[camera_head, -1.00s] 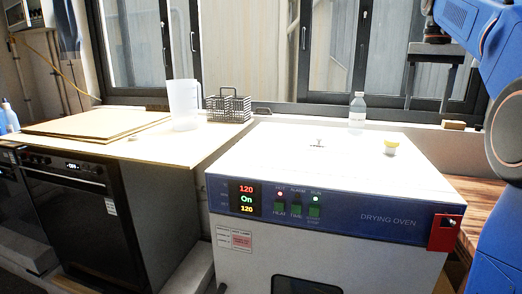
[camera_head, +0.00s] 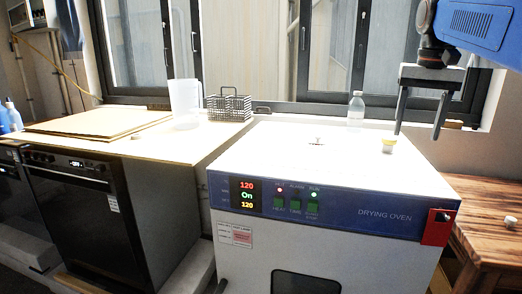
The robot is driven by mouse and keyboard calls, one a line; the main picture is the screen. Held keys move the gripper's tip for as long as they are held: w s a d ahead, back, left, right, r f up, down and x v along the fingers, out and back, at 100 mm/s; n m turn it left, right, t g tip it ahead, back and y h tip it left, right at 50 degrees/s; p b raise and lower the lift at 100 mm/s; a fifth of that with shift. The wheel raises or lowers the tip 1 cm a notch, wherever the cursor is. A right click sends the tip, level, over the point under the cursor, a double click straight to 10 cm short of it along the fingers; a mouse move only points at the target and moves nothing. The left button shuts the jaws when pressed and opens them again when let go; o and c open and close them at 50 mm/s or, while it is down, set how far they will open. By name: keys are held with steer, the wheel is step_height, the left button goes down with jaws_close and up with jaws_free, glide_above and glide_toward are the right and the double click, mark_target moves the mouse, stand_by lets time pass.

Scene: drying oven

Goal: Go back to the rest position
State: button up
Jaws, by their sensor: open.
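My gripper (camera_head: 417,135) hangs at the upper right with its two dark fingers pointing down and apart. It is open and nothing shows between the fingers. It appears above the right back part of the white drying oven (camera_head: 300,150). The small yellow and white cup (camera_head: 389,146) on the oven top appears just left of the fingertips; I cannot tell how far apart they are in depth.
A clear bottle (camera_head: 356,109) stands near the oven's back edge. A red handle (camera_head: 438,228) is at the oven's front right. A wooden table (camera_head: 490,215) is on the right with a small pale object (camera_head: 510,222). A jug (camera_head: 185,103) and wire rack (camera_head: 229,107) stand on the left counter.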

steer(key=s+a+f+n+t, duration=0.1)
steer(key=s+a+f, duration=0.2)
steer(key=s+f, duration=0.5)
steer(key=s+a+f+n+t, duration=0.1)
steer(key=s+a+f+n, duration=0.1)
steer(key=s+f, duration=0.6)
steer(key=s+a+f+n+t, duration=0.1)
steer(key=s+a+f, duration=0.4)
steer(key=f, duration=1)
steer(key=s, duration=0.2)
steer(key=shift+s+f+n+t, duration=0.3)
steer(key=shift+s+f, duration=0.05)
steer(key=shift+s, duration=0.05)
